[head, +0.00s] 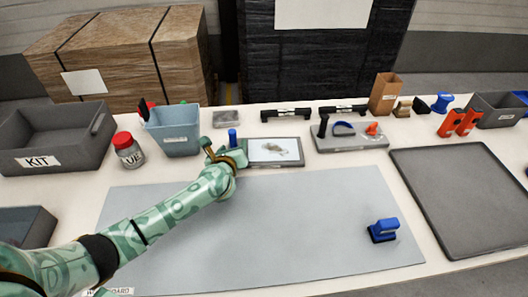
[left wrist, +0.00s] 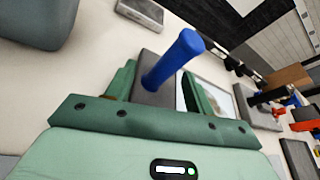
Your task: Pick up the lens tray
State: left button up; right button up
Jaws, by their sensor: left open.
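The lens tray (head: 288,163) is a flat grey tray with a pale panel bearing a dark smudge, in the middle of the table in the head view. A blue upright post (head: 232,138) stands at its left end. My left gripper (head: 226,153) is at that end, open. In the left wrist view, the post (left wrist: 172,60) rises between the two green fingers of the gripper (left wrist: 160,88), with the grey tray (left wrist: 150,97) beneath. I cannot tell whether either finger touches the post. My arm and gripper hide the tray's left part in the head view. My right gripper is out of view.
A blue bin (head: 174,132) and a red-lidded jar (head: 128,150) stand left of the gripper. A grey tray with tools (head: 350,143) lies close on the right. A blue-grey mat (head: 300,225) in front is mostly clear, with a blue-handled tool (head: 383,230) on it.

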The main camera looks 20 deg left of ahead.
pick_arm(q)
grip_shut()
jog(key=shift+s, duration=0.1)
